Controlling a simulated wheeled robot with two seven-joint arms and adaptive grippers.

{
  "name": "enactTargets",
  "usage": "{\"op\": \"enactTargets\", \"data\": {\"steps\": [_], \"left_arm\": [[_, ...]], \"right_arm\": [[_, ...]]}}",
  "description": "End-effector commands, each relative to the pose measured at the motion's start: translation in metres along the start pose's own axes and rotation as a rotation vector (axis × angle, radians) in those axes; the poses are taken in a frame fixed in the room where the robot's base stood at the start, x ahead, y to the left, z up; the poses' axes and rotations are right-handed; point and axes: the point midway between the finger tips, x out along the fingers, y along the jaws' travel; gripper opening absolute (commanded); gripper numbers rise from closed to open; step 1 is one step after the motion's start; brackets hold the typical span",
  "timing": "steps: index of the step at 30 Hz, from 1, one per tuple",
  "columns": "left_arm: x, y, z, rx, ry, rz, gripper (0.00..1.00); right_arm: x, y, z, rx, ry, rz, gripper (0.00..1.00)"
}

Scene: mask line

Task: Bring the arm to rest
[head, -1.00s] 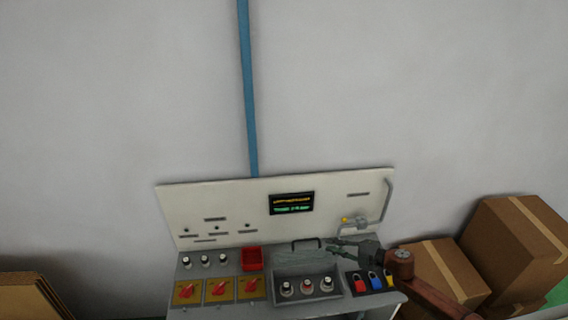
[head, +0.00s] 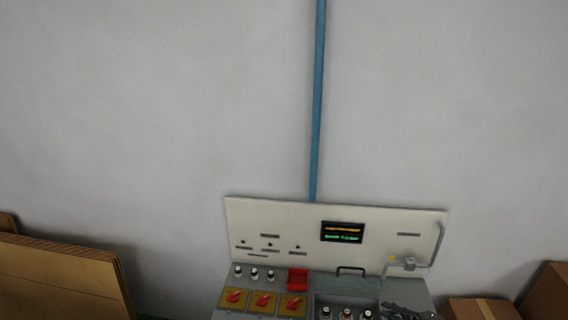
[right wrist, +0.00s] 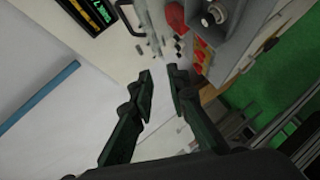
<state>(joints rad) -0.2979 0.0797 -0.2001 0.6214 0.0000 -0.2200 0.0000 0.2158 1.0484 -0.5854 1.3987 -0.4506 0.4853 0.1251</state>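My right gripper (head: 408,310) shows at the bottom edge of the head view, at the right end of the control console (head: 338,236). In the right wrist view its two dark fingers (right wrist: 162,98) stand apart with a clear gap and nothing between them. The console shows beyond the fingers there, tilted in the picture. My left gripper is in neither view.
Cardboard stands at the left (head: 62,280) and right (head: 482,309). Green floor (right wrist: 262,80) shows beside the console.

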Motion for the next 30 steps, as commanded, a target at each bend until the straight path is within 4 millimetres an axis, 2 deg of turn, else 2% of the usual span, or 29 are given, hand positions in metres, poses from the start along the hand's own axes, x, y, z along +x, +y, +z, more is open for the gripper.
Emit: {"op": "enactTargets", "data": {"steps": [1,9,13,17,20,23,26,27,29,30], "left_arm": [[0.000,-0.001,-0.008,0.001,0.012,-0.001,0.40],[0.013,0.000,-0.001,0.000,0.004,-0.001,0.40],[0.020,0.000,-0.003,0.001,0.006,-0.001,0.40],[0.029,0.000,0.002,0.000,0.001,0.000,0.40],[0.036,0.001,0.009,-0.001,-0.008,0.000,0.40],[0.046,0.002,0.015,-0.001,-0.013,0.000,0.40],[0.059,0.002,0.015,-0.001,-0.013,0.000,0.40],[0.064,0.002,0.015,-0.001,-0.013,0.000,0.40],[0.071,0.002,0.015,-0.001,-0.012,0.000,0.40],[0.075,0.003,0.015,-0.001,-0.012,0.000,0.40]], "right_arm": [[0.001,0.001,-0.001,-0.001,0.002,0.000,0.15],[0.015,-0.037,0.028,0.090,-0.063,0.027,0.15],[0.018,-0.065,0.047,0.149,-0.112,0.041,0.15],[0.018,-0.101,0.069,0.225,-0.175,0.056,0.15],[0.017,-0.137,0.089,0.294,-0.233,0.065,0.15],[0.014,-0.186,0.110,0.381,-0.307,0.072,0.15],[0.007,-0.253,0.131,0.490,-0.400,0.072,0.15],[0.004,-0.282,0.138,0.537,-0.440,0.070,0.15],[-0.003,-0.325,0.146,0.603,-0.499,0.064,0.15],[-0.008,-0.353,0.150,0.647,-0.537,0.059,0.15]]}}
